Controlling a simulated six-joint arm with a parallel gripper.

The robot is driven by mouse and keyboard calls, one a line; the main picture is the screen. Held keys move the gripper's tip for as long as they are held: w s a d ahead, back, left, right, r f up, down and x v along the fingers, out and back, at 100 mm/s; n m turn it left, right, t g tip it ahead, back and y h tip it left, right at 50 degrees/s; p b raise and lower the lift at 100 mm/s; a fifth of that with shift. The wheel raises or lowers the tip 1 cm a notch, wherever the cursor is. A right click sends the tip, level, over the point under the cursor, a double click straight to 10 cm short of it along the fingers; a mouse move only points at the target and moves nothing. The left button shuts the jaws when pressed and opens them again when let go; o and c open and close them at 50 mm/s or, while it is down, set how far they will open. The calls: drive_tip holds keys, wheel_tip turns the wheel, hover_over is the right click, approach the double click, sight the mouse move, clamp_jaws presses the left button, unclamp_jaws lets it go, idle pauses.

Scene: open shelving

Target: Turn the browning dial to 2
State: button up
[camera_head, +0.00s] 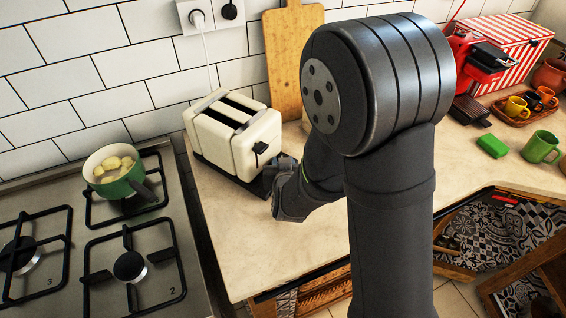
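A cream toaster (228,134) with two dark slots stands on a dark base on the counter, left of centre in the head view. A black lever (260,148) shows on its right end. I cannot make out a browning dial; the lower part of that end is partly hidden by my gripper and arm. My gripper (272,181) is close beside the toaster's right end, low near the counter. Its fingers are dark and small here, so I cannot tell whether they are open or touching the toaster.
A stove (75,292) with a green pot (118,173) is left of the toaster. A wooden board (284,60) leans on the tiled wall behind. A red machine (474,62), a tray (506,119) with cups, a green mug (541,147) and a green block (492,146) stand at right.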

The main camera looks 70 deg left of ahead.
drive_tip(key=shift+w+a+r+g, duration=0.1)
drive_tip(key=shift+a+r+g, duration=0.05)
drive_tip(key=shift+g, duration=0.15)
drive_tip(key=shift+n+g+y, duration=0.4)
drive_tip(key=shift+n+g, duration=0.1)
drive_tip(key=shift+n, duration=0.1)
drive_tip(key=shift+w+n+g, duration=0.2)
drive_tip(key=shift+n+g, duration=1.05)
drive_tip(key=shift+g, duration=0.2)
drive_tip(key=shift+w+n+g, duration=0.2)
drive_tip(key=shift+n+g, duration=1.05)
drive_tip(key=shift+g, duration=0.2)
drive_tip(key=v, duration=1.7)
drive_tip(key=w+a+f+m+t+h, duration=0.1)
drive_tip(key=w+a+m+t+h, duration=0.1)
drive_tip(key=w, duration=0.7)
drive_tip(key=w+a+f+m+t+h, duration=0.1)
drive_tip(key=w+t+h, duration=0.3)
drive_tip(key=w, duration=0.5)
drive_tip(key=shift+w+a+f+m+t, duration=0.2)
drive_tip(key=shift+w+a+m+t, duration=0.2)
drive_tip(key=shift+a+m+t, duration=0.35)
drive_tip(key=shift+d, duration=0.15)
drive_tip(key=shift+t, duration=0.25)
